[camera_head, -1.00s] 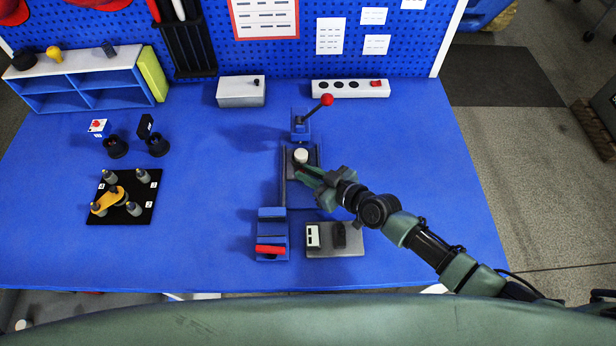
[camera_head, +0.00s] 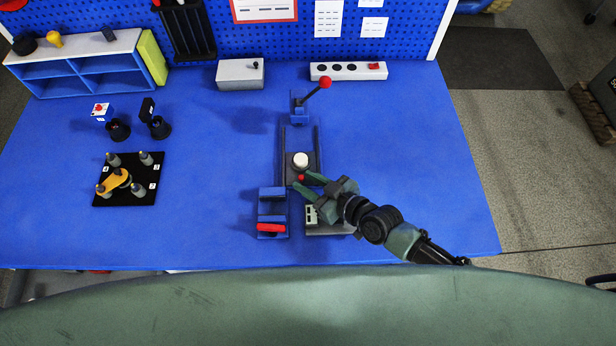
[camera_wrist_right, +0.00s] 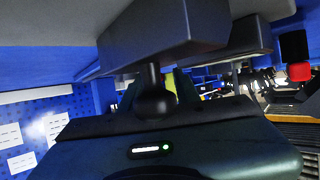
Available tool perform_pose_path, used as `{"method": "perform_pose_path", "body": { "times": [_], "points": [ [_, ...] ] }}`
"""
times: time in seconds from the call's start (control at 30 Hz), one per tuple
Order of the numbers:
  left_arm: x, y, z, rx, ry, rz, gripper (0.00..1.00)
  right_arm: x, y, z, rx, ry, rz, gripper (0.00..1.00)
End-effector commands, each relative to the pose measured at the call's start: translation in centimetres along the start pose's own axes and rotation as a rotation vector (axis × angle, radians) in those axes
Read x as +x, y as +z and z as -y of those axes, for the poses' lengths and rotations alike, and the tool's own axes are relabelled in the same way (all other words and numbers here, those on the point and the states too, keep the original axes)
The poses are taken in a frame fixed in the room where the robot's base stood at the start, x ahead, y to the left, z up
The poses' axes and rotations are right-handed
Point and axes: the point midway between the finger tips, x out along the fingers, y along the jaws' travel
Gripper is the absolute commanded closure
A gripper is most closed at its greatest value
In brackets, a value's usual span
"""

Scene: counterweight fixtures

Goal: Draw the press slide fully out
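The press has a blue post (camera_head: 300,107) with a red-ball lever (camera_head: 325,82). Its dark slide (camera_head: 309,174) carries a white round piece (camera_head: 300,160) and sits toward the front of its rails, away from the post. A small red knob (camera_head: 301,178) shows at the slide's front end. My right gripper (camera_head: 300,179) has its fingers apart, one on each side of the knob; I see no firm contact. The right wrist view shows a dark ball on a short stem (camera_wrist_right: 155,100) below a dark block. My left gripper is out of view.
A blue fixture with a red handle (camera_head: 271,227) stands left of my gripper. A grey plate with a white block (camera_head: 311,215) lies under my right wrist. A black pad with pegs (camera_head: 128,180) is at the left. The table between pad and press is clear.

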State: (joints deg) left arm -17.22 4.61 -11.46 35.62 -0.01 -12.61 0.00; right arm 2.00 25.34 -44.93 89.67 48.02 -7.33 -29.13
Motion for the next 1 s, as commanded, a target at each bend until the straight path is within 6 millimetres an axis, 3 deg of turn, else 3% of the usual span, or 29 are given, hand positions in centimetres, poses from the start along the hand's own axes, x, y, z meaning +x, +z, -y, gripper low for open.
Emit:
{"method": "perform_pose_path", "body": {
  "times": [0.37,0.8,1.0],
  "points": [
    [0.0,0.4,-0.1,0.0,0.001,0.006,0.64,-0.4,-0.1,-0.2,0.0,0.003,-0.004,0.66],
    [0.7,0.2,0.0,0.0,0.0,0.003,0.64,-7.0,0.1,0.0,-0.002,0.003,-0.002,0.66],
    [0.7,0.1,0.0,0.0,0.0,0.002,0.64,-8.0,-0.1,0.0,-0.002,0.003,-0.004,0.66]
  ]
}}
